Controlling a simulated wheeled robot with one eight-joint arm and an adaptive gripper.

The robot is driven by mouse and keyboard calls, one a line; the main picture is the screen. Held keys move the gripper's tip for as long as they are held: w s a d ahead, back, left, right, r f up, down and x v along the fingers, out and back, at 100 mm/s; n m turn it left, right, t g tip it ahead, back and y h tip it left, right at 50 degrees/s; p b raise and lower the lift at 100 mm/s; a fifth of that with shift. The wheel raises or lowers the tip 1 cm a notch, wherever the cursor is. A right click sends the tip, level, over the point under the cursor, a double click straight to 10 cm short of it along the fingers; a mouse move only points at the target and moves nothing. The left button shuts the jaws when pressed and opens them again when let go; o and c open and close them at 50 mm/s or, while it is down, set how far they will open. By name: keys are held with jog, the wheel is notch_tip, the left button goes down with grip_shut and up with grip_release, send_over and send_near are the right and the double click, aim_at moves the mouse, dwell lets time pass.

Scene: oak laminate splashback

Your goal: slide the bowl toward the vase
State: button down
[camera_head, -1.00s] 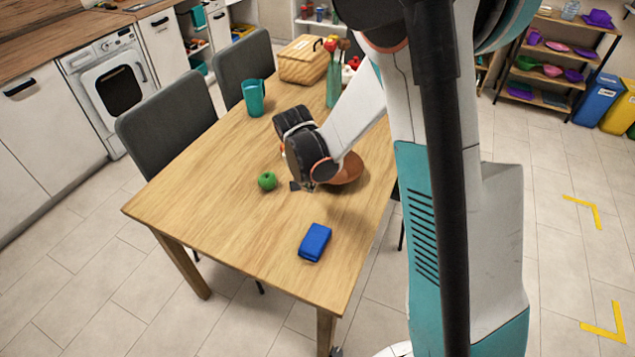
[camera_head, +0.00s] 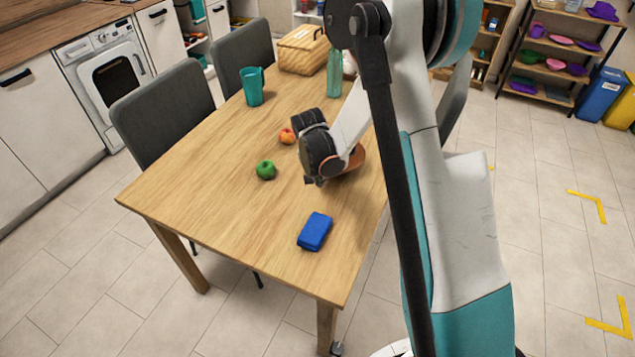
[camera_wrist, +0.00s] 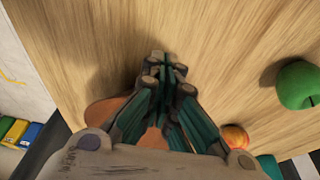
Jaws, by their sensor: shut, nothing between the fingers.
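The terracotta bowl (camera_head: 357,160) is on the wooden table near its right edge, partly hidden behind my gripper and arm. In the wrist view, parts of the bowl (camera_wrist: 104,112) show beside and between the finger links. The green glass vase (camera_head: 334,76) stands farther back on the table, beyond the bowl. My gripper (camera_head: 313,181) points down at the near-left side of the bowl, close to the tabletop. Its fingertips (camera_wrist: 168,70) are together with nothing between them. I cannot tell whether it touches the bowl.
A green apple (camera_head: 265,170) and a red-orange fruit (camera_head: 287,136) lie left of my gripper. A blue block-like item (camera_head: 315,231) lies nearer the front. A teal mug (camera_head: 252,86) and a wicker basket (camera_head: 303,53) stand toward the back. The table's left front is clear.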

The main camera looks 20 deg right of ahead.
jog(key=shift+d, duration=0.1)
jog(key=w+d, duration=1.6)
